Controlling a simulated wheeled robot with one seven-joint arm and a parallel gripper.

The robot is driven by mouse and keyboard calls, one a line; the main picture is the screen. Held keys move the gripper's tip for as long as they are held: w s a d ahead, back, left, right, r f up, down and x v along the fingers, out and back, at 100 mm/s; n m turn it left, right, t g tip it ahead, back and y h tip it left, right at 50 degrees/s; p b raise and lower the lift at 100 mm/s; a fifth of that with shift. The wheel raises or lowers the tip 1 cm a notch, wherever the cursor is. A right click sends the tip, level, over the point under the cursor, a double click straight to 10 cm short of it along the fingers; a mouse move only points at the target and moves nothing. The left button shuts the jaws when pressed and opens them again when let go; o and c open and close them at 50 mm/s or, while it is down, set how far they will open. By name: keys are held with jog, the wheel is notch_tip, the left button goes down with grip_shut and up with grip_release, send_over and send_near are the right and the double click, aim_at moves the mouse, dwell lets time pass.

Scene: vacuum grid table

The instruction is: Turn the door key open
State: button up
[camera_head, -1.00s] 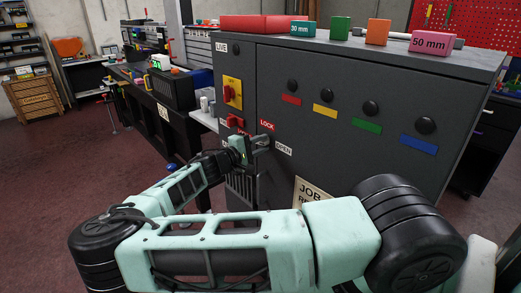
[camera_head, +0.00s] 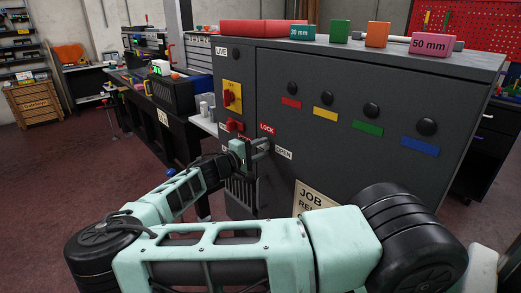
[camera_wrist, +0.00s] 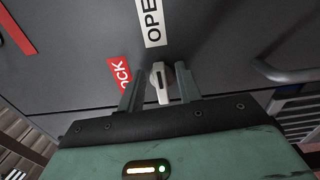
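The door key (camera_wrist: 161,82) is a pale grey key-shaped handle on the dark cabinet door in the wrist view. It sits between the red LOCK label (camera_wrist: 120,74) and the white OPEN label (camera_wrist: 154,22). My gripper (camera_wrist: 160,84) has its two fingers on either side of the key, with visible gaps, so it looks open and around the key. In the head view my gripper (camera_head: 262,147) is at the cabinet front (camera_head: 340,160), between the LOCK label (camera_head: 267,129) and the OPEN label (camera_head: 284,153). The key is hidden there by the gripper.
A red and yellow switch (camera_head: 232,95) and a smaller red switch (camera_head: 235,126) are left of the gripper. Several black knobs line the door. Coloured blocks, including a pink 50 mm block (camera_head: 437,43), stand on the cabinet top. A bar handle (camera_wrist: 290,72) is right in the wrist view.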

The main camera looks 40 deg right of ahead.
jog(key=w+a+b, duration=0.1)
jog(key=a+b, duration=0.1)
jog(key=a, duration=1.5)
jog(key=shift+a+b, duration=0.2)
jog(key=shift+b, duration=0.1)
